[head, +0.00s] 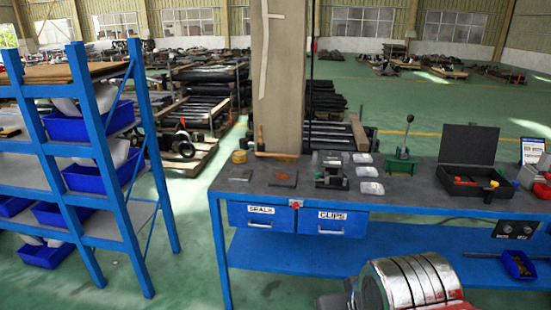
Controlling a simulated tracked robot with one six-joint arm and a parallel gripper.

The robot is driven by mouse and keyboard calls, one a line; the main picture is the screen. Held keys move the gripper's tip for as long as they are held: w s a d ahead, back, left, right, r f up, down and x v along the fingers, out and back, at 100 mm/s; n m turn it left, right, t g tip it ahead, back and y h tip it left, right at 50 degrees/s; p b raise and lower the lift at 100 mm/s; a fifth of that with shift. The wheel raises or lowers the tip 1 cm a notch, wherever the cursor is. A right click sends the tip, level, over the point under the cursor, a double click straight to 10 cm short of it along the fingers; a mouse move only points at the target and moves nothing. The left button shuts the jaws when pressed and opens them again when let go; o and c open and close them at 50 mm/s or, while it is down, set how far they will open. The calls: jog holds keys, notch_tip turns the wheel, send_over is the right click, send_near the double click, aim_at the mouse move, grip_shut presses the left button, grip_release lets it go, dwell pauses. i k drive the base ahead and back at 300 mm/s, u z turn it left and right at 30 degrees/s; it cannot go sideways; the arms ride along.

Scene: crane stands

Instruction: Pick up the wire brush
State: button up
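No wire brush can be made out with certainty in the head view. A tan, wooden-looking strip (277,156) lies along the back edge of the grey workbench (408,198), at the foot of the post. It is small, and I cannot tell whether it is the brush. A small upright brown piece (260,138) stands at its left end. A rust-brown flat plate (284,179) lies nearer the front of the bench.
Beside the strip are a yellow tin (239,156), a dark metal block (331,175) and clear packets (371,188). Further right are a green lever press (402,160) and an open black case (467,160). A blue shelf rack (105,160) stands left; green floor lies between.

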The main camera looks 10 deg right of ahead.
aim_at(280, 157)
jog(key=z, duration=1)
jog(key=i, duration=1.65)
jog(key=u, duration=0.55)
